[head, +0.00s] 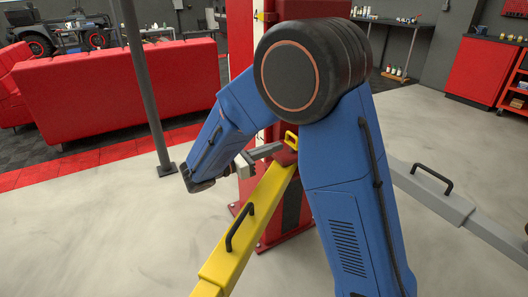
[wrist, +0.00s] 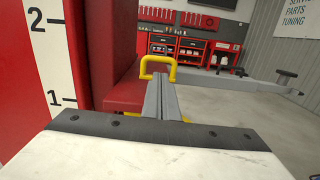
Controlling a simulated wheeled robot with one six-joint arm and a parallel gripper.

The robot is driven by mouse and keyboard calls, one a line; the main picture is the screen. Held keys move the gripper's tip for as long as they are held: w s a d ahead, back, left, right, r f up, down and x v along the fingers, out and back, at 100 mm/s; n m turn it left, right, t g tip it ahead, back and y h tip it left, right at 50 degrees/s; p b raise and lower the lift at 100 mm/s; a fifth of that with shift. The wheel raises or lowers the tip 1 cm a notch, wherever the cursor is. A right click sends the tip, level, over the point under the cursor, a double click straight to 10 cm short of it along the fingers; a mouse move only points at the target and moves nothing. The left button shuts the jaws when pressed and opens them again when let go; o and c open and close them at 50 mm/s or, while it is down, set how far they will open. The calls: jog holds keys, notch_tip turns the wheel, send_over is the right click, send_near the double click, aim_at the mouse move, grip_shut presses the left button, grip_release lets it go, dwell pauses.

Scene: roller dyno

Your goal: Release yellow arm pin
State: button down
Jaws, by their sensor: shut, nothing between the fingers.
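The yellow arm (head: 245,232) of the lift runs from the red post toward the front. The yellow arm pin (head: 291,140) stands upright as a small loop handle at the arm's post end. In the wrist view the pin's loop (wrist: 158,62) shows just beyond my fingertips, which overlap its opening in the picture. My gripper (head: 278,147) is shut and holds nothing. It points at the pin from the left in the head view. Whether the fingertips touch the loop I cannot tell. The pin's lower part is mostly hidden behind my fingers in the wrist view.
The red lift post (head: 243,50) rises behind the pin. A black handle (head: 239,227) stands on the yellow arm. A grey lift arm (head: 430,190) extends to the right. A dark pole (head: 145,85) stands to the left. The floor in front is clear.

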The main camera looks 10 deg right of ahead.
jog(key=shift+x, duration=2.1)
jog(key=shift+r, duration=1.55)
